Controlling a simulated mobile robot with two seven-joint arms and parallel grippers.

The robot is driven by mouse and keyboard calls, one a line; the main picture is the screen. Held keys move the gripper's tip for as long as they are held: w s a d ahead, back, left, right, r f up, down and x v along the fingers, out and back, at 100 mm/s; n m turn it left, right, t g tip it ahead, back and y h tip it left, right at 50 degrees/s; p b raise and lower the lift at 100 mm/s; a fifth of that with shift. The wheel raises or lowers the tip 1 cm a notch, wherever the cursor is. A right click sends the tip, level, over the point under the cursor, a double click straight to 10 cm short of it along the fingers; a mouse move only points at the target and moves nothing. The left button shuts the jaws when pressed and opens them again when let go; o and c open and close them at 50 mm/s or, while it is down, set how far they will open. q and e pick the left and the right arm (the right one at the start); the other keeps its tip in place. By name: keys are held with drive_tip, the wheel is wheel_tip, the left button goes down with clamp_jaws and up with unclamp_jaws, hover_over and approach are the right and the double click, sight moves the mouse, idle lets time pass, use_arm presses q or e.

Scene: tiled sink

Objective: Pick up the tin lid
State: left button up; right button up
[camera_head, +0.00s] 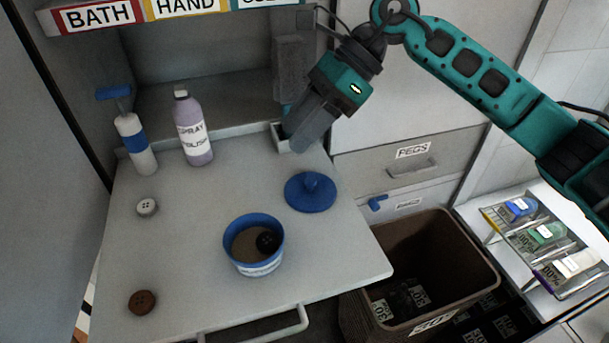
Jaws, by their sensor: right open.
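The tin lid (310,193) is a round blue disc with a knob on top. It lies flat on the grey worktop, right of the middle. The open blue-rimmed tin (254,245) stands in front of it and to its left, with a dark button inside. My right gripper (300,143) hangs above and behind the lid, pointing down, apart from it. It is open; no object shows in it. My left gripper is not in view.
A white button (147,207) and a brown button (142,302) lie on the worktop (190,240). A brown basket (440,254) stands below its right edge.

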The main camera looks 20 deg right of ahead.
drive_tip(key=w+d+n+h, duration=0.1)
drive_tip(key=d+n+h, duration=0.1)
drive_tip(key=d+h, duration=0.35)
drive_tip(key=y, duration=0.1)
approach(310, 180)
drive_tip(key=shift+s+a+f+t+p, duration=0.1)
drive_tip(key=shift+s+f+t+p, duration=0.05)
drive_tip(key=shift+f, duration=0.45)
drive_tip(key=shift+s+a+f+t+p, duration=0.1)
drive_tip(key=shift+s+f+t+p, duration=0.05)
drive_tip(key=shift+f, duration=0.4)
drive_tip(key=shift+x, duration=3.05)
drive_tip(key=shift+a, duration=0.15)
drive_tip(key=shift+c, duration=0.4)
drive_tip(key=shift+r+y, duration=0.1)
drive_tip(key=shift+y, duration=0.15)
clamp_jaws()
